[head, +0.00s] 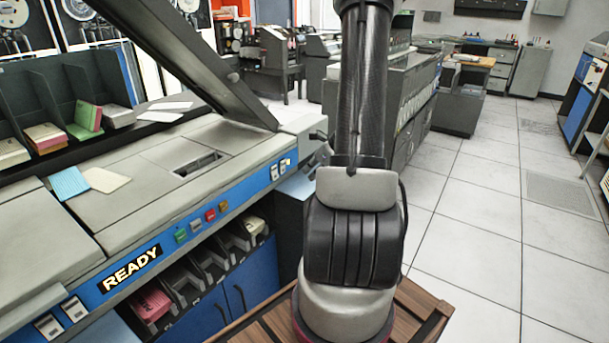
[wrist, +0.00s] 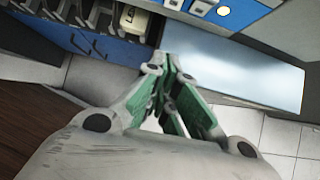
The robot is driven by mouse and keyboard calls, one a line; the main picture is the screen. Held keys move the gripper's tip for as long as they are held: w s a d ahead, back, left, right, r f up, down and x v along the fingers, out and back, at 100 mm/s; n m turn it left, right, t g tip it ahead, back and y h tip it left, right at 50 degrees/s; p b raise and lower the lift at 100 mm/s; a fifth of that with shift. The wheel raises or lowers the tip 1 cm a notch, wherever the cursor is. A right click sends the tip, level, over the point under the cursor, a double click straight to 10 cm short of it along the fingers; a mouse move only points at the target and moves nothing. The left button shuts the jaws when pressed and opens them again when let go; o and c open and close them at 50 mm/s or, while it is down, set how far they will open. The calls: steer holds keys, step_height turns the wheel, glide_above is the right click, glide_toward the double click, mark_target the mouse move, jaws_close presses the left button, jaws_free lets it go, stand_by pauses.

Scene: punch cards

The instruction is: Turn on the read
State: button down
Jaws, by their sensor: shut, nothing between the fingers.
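A grey and blue card machine (head: 140,175) carries a READY label (head: 131,269) on its blue front strip. Several small colored buttons, among them a red button (head: 210,215) and a green button (head: 180,236), sit right of the label. White switches (head: 280,168) are at the strip's right end and more white switches (head: 60,315) at its left end. In the wrist view, my gripper (wrist: 178,62) is shut and empty, pointing toward the machine's lower front, apart from the white switches (wrist: 203,6) at the top. My arm hides part of the head view.
Card trays (head: 205,270) sit under the strip, above blue cabinet doors (head: 245,290). Tiled floor (head: 490,200) is clear at right.

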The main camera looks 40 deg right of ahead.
mark_target(275, 172)
steer(key=shift+s+r, duration=0.1)
steer(key=shift+w+r, duration=0.65)
steer(key=shift+r, duration=0.15)
steer(key=shift+a+f, duration=0.1)
steer(key=x, duration=0.9)
steer(key=w, duration=0.2)
steer(key=w+f, duration=0.1)
steer(key=shift+w+a, duration=0.2)
steer(key=shift+a, duration=0.2)
steer(key=shift+w+a, duration=0.1)
steer(key=shift+w, duration=0.4)
steer(key=shift+f, duration=0.1)
